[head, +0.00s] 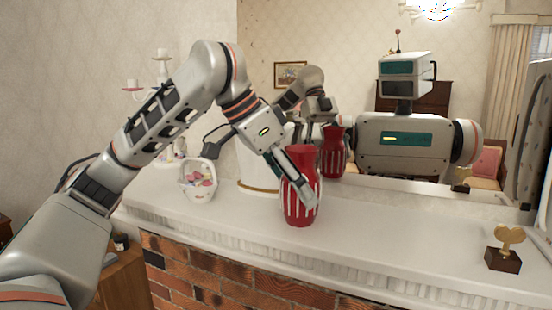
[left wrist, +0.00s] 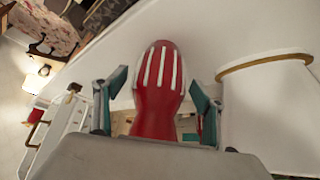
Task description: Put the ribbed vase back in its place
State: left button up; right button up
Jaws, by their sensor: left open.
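The ribbed vase (head: 298,208) is red with white vertical stripes. It stands upright on the white mantel shelf (head: 400,240), near the front edge. My left gripper (head: 300,188) reaches down to it from the upper left. One finger shows across the front of the vase; the other is hidden in the head view. In the left wrist view the vase (left wrist: 157,95) lies between the two spread fingers of my left gripper (left wrist: 157,84), with a visible gap on each side. My right gripper is not in view.
A white cylinder with a gold band (head: 256,165) stands close behind the vase. A white flower basket (head: 199,182) is to its left, and a candle holder (head: 161,70) further back. A heart trophy (head: 504,250) stands far right. A mirror (head: 345,60) backs the shelf. Shelf right of the vase is clear.

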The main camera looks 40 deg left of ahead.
pick_arm(q)
jog(key=v, duration=1)
